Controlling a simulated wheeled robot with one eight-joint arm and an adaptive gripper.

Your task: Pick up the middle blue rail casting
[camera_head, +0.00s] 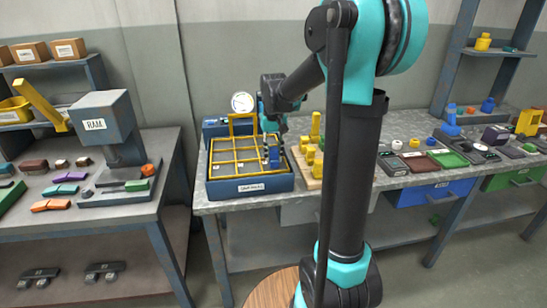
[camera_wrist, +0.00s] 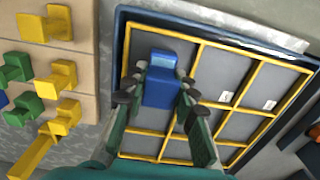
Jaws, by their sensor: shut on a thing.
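A blue rail casting (camera_wrist: 162,88) is between the fingers of my gripper (camera_wrist: 160,95) in the wrist view, with a finger on each side. It also shows in the head view (camera_head: 275,157), over the right part of the blue tray with the yellow grid (camera_head: 250,187). The tray's frame also shows in the wrist view (camera_wrist: 230,27). My gripper (camera_head: 274,146) points down over the tray. I cannot tell whether the casting touches the tray floor. At the left edge of the wrist view is a sliver of another blue piece (camera_wrist: 3,100).
A wooden board (camera_wrist: 85,20) with several yellow and green castings lies beside the tray. A round dial (camera_head: 242,102) stands behind the tray. A press marked RAM (camera_head: 104,122) is on the left bench. Small parts and dishes fill the bench on the right.

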